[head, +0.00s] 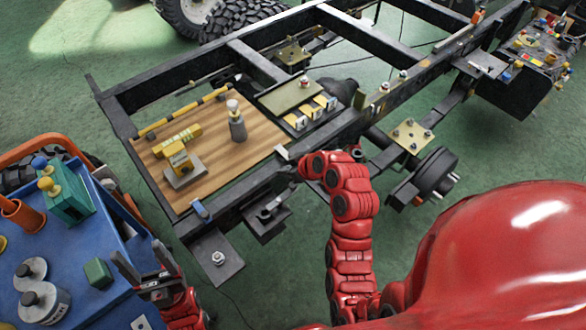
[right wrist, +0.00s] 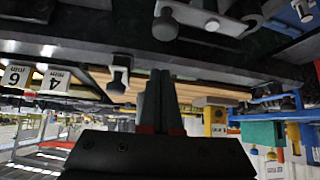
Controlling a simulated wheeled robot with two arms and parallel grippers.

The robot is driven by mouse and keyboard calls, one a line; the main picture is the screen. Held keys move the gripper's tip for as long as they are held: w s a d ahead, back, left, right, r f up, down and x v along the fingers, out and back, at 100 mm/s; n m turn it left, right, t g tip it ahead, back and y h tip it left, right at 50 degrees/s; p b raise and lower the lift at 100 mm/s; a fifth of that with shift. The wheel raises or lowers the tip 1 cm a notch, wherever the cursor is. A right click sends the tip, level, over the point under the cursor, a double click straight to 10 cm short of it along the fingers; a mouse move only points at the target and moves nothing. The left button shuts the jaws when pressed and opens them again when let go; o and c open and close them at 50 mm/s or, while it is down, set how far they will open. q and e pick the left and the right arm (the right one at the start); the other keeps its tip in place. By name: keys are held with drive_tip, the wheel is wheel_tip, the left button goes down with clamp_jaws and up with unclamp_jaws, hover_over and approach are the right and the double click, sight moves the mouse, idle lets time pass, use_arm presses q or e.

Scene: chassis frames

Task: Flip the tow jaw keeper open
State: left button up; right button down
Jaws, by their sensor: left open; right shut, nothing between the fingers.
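A dark bracket with a grey metal piece, which looks like the tow jaw (head: 268,211), sticks out from the near chassis beam in the head view. A grey lever with a round knob, probably its keeper (right wrist: 200,20), shows at the top of the right wrist view; I cannot tell its position for certain. My right gripper (head: 300,168) is by the near beam, right of and beyond the jaw, apart from it. Its fingers (right wrist: 160,85) are shut and empty. My left gripper (head: 143,262) is open and empty over the blue cart.
A wooden board (head: 215,160) on the chassis carries a yellow device (head: 180,150) and a grey bottle (head: 237,124). Numbered cards (head: 311,111) stand beside it. The blue cart (head: 70,285) at left holds a green box (head: 68,203) and weights. A wheel hub (head: 432,176) stands at right.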

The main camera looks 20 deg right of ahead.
sight(291, 183)
drive_tip(key=x, duration=0.2)
drive_tip(key=shift+w+a+f, duration=0.15)
drive_tip(key=shift+a+f, duration=0.05)
drive_tip(key=shift+f, duration=0.05)
drive_tip(key=s, duration=0.1)
drive_tip(key=s+d+p, duration=0.1)
drive_tip(key=s+d, duration=0.1)
drive_tip(key=shift+s+f, duration=0.2)
drive_tip(key=shift+f, duration=0.05)
